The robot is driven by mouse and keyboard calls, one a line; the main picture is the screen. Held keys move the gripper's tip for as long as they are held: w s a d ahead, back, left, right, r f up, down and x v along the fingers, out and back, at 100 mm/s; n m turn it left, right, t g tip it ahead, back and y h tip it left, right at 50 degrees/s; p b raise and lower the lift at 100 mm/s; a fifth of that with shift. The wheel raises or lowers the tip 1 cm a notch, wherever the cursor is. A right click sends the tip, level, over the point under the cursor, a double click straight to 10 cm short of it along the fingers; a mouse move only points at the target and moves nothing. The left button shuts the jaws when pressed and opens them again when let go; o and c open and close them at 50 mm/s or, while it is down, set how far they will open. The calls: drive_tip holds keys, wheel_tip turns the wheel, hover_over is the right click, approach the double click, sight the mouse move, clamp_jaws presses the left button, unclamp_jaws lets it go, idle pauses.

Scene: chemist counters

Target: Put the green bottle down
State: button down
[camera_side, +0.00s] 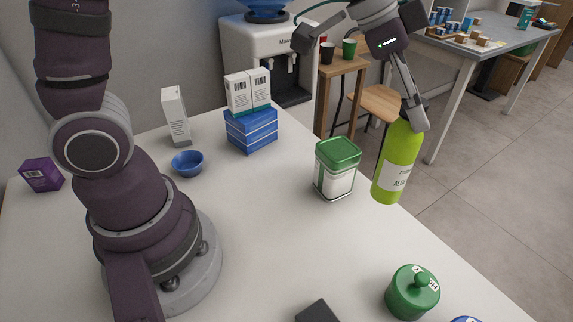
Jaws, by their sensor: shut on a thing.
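The green bottle (397,163) is a bright yellow-green bottle with a white label. In the side view it hangs nearly upright, tilted slightly, at the right edge of the white counter (262,262). My gripper (413,112) is shut on its top end and holds it from above. The bottle's neck and cap are hidden by the fingers. I cannot tell whether its base touches the counter or is above it.
A white jar with a green lid (337,168) stands just left of the bottle. A green lidded pot (412,292) is in front. A blue bowl (187,163), blue boxes (251,130) and a white carton (176,117) stand farther back. The counter's middle is clear.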

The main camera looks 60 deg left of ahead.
sight(390, 170)
wheel_tip(390, 170, down, 10)
drive_tip(key=shift+f, duration=0.3)
drive_tip(key=c, duration=0.8)
unclamp_jaws()
drive_tip(key=shift+c, duration=0.2)
drive_tip(key=shift+a+r, duration=0.1)
drive_tip(key=shift+r, duration=0.3)
drive_tip(key=v, duration=1.1)
drive_tip(key=s+a+f+n+t+y, duration=0.1)
drive_tip(key=s+a+n+y, duration=0.3)
drive_tip(key=s+a+n, duration=0.4)
drive_tip(key=shift+s+a+n+y, duration=0.2)
drive_tip(key=shift+s+n+y, duration=0.2)
drive_tip(key=shift+s+n, duration=0.25)
